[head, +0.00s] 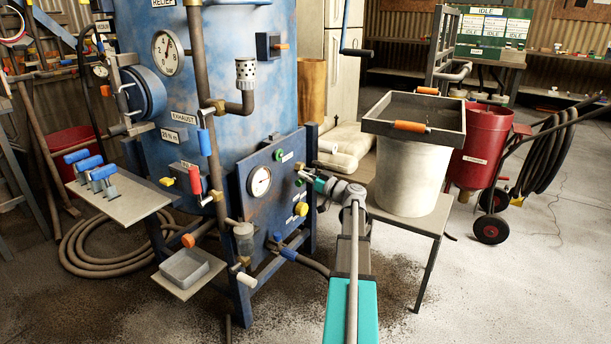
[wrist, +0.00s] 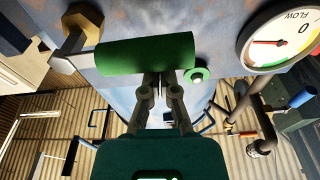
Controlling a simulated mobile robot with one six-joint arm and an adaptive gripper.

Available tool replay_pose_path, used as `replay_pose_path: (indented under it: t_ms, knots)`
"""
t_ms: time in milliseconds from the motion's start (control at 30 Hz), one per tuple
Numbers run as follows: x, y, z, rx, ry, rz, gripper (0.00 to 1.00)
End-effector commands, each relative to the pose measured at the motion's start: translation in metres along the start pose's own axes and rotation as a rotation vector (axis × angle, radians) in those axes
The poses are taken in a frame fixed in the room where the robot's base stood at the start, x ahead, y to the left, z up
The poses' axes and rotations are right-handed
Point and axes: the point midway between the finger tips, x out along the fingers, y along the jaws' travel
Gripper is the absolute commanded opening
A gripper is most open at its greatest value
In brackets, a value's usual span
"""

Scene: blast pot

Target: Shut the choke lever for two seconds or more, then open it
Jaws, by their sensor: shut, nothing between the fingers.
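A lever with a thick green grip (wrist: 148,54) and a brass-coloured pivot (wrist: 75,28) fills the upper part of the wrist view. No label naming it as the choke lever can be read. My gripper (wrist: 160,84) is shut and empty, with its fingertips at the grip's edge; I cannot tell whether they touch. In the head view my gripper (head: 304,174) is at the right side of the blue control panel (head: 262,218), and the green grip cannot be made out clearly there. The FLOW gauge (wrist: 274,42) is beside the grip, its needle towards the left.
The blue pot (head: 240,85) stands behind the panel. Red (head: 194,180) and blue (head: 204,142) handles are left of the panel. Hose lies on the floor at left.

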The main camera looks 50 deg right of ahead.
Motion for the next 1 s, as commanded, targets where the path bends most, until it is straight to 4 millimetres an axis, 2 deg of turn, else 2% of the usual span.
replay_pose_path:
  t_ms: [600, 667, 1000]
  knots:
    - [0.014, -0.004, -0.041, 0.000, 0.000, -0.001, 0.00]
    - [-0.001, -0.004, -0.035, -0.001, 0.000, 0.002, 0.00]
    - [-0.055, -0.003, -0.035, 0.000, 0.000, 0.001, 0.00]
